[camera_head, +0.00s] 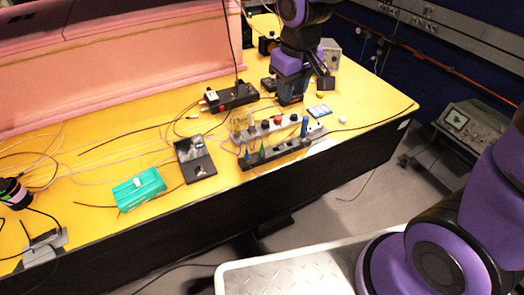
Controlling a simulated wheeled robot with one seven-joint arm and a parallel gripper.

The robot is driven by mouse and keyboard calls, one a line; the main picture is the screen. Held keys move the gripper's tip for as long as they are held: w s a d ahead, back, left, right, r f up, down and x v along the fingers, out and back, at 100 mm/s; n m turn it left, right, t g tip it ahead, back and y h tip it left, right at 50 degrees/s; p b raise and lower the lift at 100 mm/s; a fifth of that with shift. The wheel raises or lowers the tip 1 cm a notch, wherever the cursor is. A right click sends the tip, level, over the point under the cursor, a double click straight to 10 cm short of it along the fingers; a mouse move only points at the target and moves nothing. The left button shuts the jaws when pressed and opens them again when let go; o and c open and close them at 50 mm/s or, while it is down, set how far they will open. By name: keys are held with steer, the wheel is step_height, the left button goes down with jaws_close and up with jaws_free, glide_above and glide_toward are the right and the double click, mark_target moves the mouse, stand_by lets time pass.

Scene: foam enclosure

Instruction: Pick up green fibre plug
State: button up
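A small green plug (262,150), which looks like the green fibre plug, stands upright in a dark rack (282,155) along the front edge of the yellow bench. A blue plug (247,153) stands just left of it, and another blue piece (304,127) stands at the rack's right end. My gripper (325,82) is above the bench, behind and to the right of the rack, well apart from the green plug. Its fingers are small and dark here, so I cannot tell whether they are open or shut.
A light rack (265,130) with several knobs stands directly behind the dark rack. A black power strip (232,97) lies behind that. A teal box (139,189) and a dark open case (195,159) lie to the left. Loose cables cross the yellow bench (100,175).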

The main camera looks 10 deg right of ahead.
steer(key=n+g, duration=0.1)
steer(key=n, duration=0.1)
glide_above(262, 149)
step_height(262, 149, down, 10)
step_height(262, 149, down, 5)
steer(key=shift+a+r, duration=0.1)
steer(key=shift+w+f, duration=0.2)
steer(key=shift+f, duration=2.55)
jaws_close()
